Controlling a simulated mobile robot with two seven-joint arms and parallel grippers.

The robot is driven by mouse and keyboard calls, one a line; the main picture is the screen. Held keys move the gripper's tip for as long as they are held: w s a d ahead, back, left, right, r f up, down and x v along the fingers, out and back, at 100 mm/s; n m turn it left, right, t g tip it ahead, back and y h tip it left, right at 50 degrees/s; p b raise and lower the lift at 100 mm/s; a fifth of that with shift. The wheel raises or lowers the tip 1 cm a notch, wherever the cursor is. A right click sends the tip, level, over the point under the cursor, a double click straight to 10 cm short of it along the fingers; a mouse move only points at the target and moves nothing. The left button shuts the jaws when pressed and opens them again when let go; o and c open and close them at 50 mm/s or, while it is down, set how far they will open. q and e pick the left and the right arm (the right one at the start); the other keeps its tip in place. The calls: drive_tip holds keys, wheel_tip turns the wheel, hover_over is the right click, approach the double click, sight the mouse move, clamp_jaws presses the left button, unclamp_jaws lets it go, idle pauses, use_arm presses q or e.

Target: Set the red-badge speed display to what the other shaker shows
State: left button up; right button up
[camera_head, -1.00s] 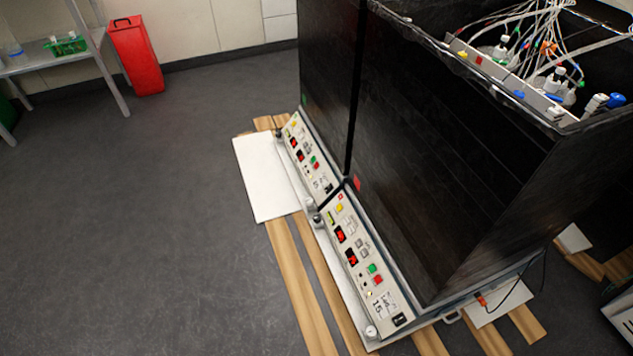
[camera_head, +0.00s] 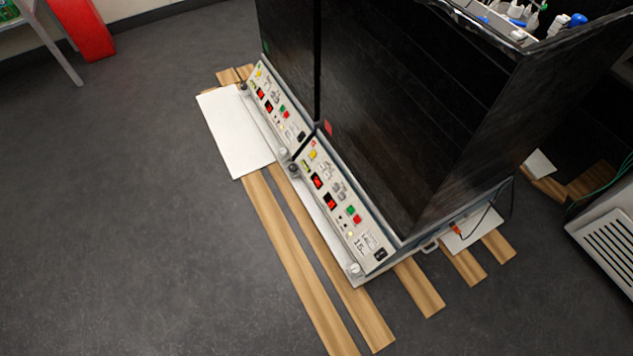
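Two black shakers stand side by side in the head view. The nearer shaker (camera_head: 400,110) has a small red badge (camera_head: 328,127) low on its dark side. Its sloped control panel (camera_head: 340,202) carries two red digital displays, an upper one (camera_head: 317,181) and a lower one (camera_head: 330,202), with coloured buttons. The farther shaker (camera_head: 287,60) has a similar panel (camera_head: 278,105) with two red displays, one (camera_head: 261,93) above the other (camera_head: 269,106). The digits are too small to read. A small green mark (camera_head: 267,46) is on the farther shaker. Neither of my grippers is in view.
Wooden planks (camera_head: 290,265) and a white board (camera_head: 235,135) lie on the floor in front of the shakers. A red bin (camera_head: 82,25) and a shelf stand at the upper left. A white vented unit (camera_head: 610,235) is at the right. The grey floor at left is clear.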

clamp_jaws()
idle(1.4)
